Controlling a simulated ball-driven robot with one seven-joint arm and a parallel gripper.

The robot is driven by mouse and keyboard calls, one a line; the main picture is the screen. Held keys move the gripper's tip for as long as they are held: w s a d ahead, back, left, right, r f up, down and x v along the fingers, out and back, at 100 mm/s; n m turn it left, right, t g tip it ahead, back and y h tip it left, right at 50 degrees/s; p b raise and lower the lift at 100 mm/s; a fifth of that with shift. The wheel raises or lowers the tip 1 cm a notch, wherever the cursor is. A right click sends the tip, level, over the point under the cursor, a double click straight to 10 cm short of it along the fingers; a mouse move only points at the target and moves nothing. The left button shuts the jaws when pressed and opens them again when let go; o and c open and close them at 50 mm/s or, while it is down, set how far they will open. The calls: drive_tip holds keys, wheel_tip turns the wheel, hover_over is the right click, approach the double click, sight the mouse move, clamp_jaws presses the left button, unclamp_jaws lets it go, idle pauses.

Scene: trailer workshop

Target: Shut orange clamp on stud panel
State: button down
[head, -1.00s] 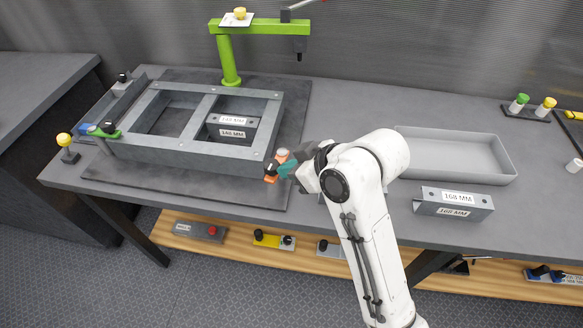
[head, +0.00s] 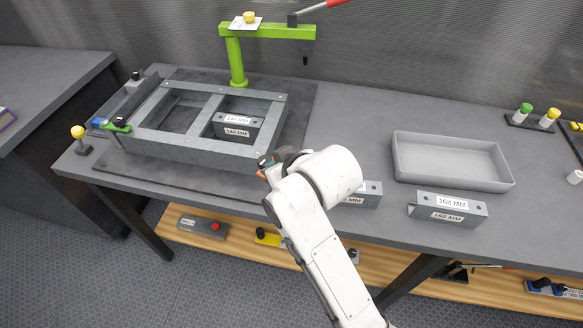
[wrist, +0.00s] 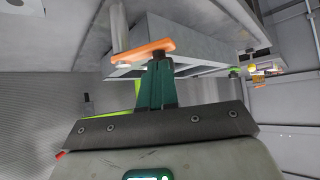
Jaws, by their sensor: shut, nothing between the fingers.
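The stud panel (head: 180,148), a grey metal frame, lies on a dark mat on the bench. The orange clamp is at its near right corner. In the head view only a bit of orange (head: 262,174) shows beside my arm, which hides the rest. In the wrist view the orange clamp arm (wrist: 142,53) lies across the top of my fingers, beside a grey post and close to the panel (wrist: 195,35). My gripper (wrist: 157,66) has its teal fingers together and empty, with the tips at or very near the orange arm. I cannot tell whether they touch.
A green clamp (head: 117,125) sits at the panel's left end. A green gantry post (head: 236,62) stands behind the panel. A 140 MM block (head: 237,131) lies inside the frame. At right are a grey tray (head: 452,178) and a 168 MM bracket (head: 449,208).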

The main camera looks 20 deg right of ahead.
sight(260, 164)
drive_tip(key=w+a+m+h, duration=0.2)
drive_tip(key=m+h, duration=0.1)
drive_tip(key=shift+a+m, duration=0.3)
drive_tip(key=w+a+m+g+h+b, duration=0.1)
drive_tip(key=w+a+m+h+b, duration=0.1)
drive_tip(key=w+m+h+b, duration=0.2)
drive_tip(key=shift+w+m+h, duration=0.5)
drive_tip(key=shift+w+m, duration=0.6)
drive_tip(key=shift+m, duration=0.1)
drive_tip(key=shift+w, duration=0.1)
